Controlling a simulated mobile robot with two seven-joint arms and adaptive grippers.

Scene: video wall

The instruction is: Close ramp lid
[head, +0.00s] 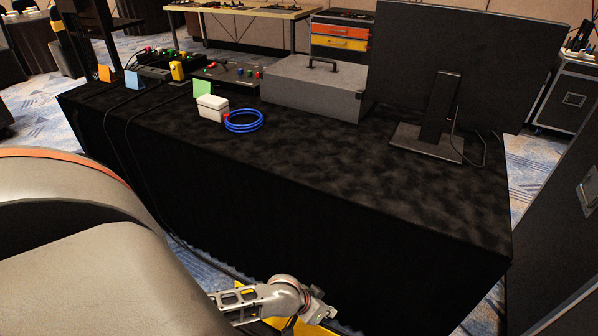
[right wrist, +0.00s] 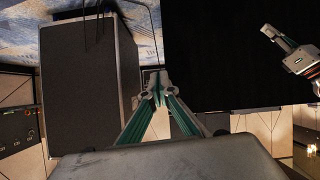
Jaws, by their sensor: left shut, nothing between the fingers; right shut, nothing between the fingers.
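Yellow parts of what looks like the cable ramp (head: 310,328) show on the floor at the bottom of the head view, beside the black-draped table. My left arm covers much of it, and I cannot tell how far its lid is open. My left gripper (head: 319,308) is over the yellow part, shut and empty; whether it touches is unclear. My right gripper (right wrist: 157,92) is shut and empty in the right wrist view, with no ramp in sight there. The right gripper does not show in the head view.
The black-draped table (head: 330,170) carries a monitor (head: 465,65), a grey case (head: 312,85), a white box (head: 212,108), a blue cable coil (head: 244,121) and control panels. Black cables hang down its front. A dark case (head: 570,190) stands at the right.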

